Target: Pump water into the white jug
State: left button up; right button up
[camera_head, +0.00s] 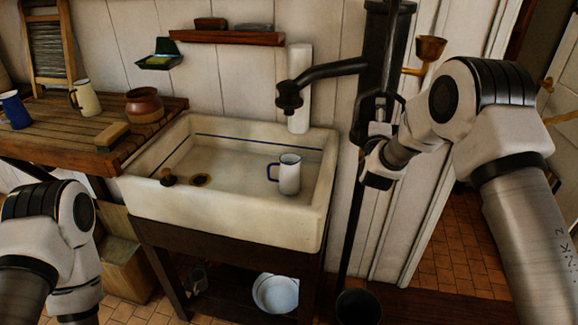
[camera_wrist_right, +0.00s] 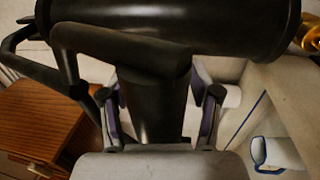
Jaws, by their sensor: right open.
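The white jug (camera_head: 289,174) with a blue rim and handle stands upright in the sink (camera_head: 225,215), right of the drain. It also shows at the right edge of the right wrist view (camera_wrist_right: 282,152). The black pump (camera_head: 383,40) stands right of the sink; its spout (camera_head: 325,72) reaches left and ends above the basin, behind the jug. My right gripper (camera_head: 377,102) is open at the pump. In the right wrist view its fingers (camera_wrist_right: 162,105) stand either side of a black pump part; contact is unclear. My left arm shows at lower left, its gripper out of view.
A wooden counter (camera_head: 60,115) on the left holds a cream mug (camera_head: 86,98), a blue mug (camera_head: 15,110), a brown pot (camera_head: 145,105) and a brush (camera_head: 113,136). A brass cup (camera_head: 430,48) is beside the pump. A dark bucket (camera_head: 358,308) stands below right.

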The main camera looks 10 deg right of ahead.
jog(key=v, duration=0.3)
jog(key=f+v, duration=0.1)
jog(key=v, duration=0.3)
jog(key=shift+w, duration=0.15)
jog(key=shift+v, duration=0.9)
jog(key=shift+d, duration=0.1)
